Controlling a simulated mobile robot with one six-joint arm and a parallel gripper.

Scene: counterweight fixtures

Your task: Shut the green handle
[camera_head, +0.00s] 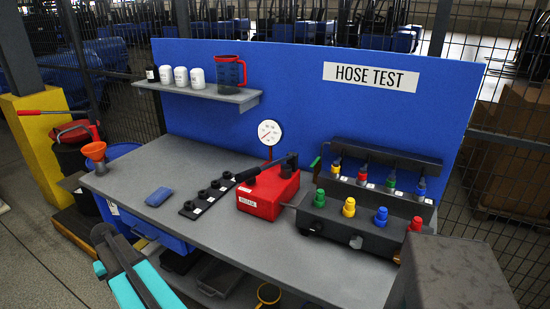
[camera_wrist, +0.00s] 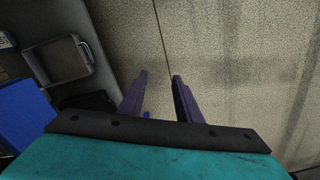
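The green handle (camera_head: 315,162) is a short lever at the left end of the black rear manifold (camera_head: 388,161) on the workbench. It looks slanted, and its exact angle is hard to tell at this size. My teal and black arm (camera_head: 133,275) is at the lower left in the head view, in front of the bench and well away from the handle. In the wrist view, my gripper (camera_wrist: 158,73) has its two dark fingers apart with nothing between them. It points at the floor, and the handle is not in that view.
A black front manifold (camera_head: 362,228) with coloured knobs and a red pump (camera_head: 268,192) with a black lever stand near the handle. A pressure gauge (camera_head: 269,132) rises behind the pump. A blue cloth (camera_head: 158,197) lies on the left bench top, which is mostly clear.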

